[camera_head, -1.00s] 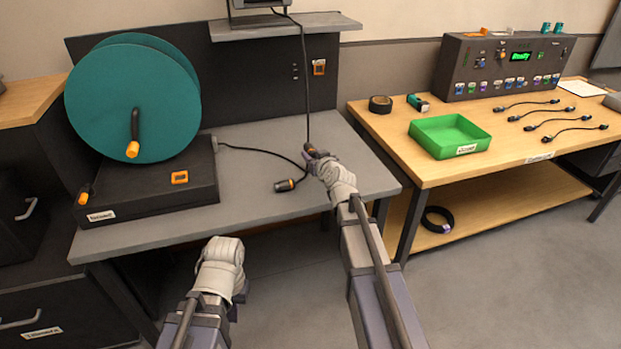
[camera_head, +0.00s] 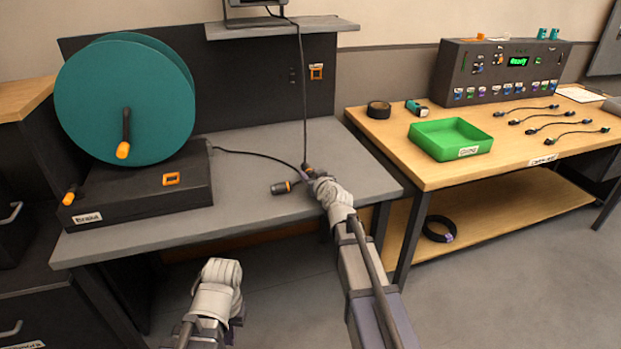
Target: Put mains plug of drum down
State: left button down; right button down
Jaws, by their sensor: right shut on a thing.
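The teal cable drum (camera_head: 90,110) stands on its black base at the left of the grey desk. A thin black cable (camera_head: 255,154) runs from the base across the desk to my right gripper (camera_head: 309,177). That gripper is shut low over the desk. A small dark plug end with orange (camera_head: 307,167) shows at its tips, mostly hidden by the fingers. Which cable joins which end is hard to tell there. My left arm (camera_head: 218,290) is low in front of the desk; its fingertips are hidden.
A black cable (camera_head: 304,100) hangs from the shelf (camera_head: 290,28) down to the right gripper. A wooden bench (camera_head: 400,160) at the right holds a green tray (camera_head: 412,140), a fader console (camera_head: 505,70) and several short cables.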

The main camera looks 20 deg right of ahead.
jog(key=shift+f, duration=0.2)
jog(key=shift+c, duration=2.1)
grip_release()
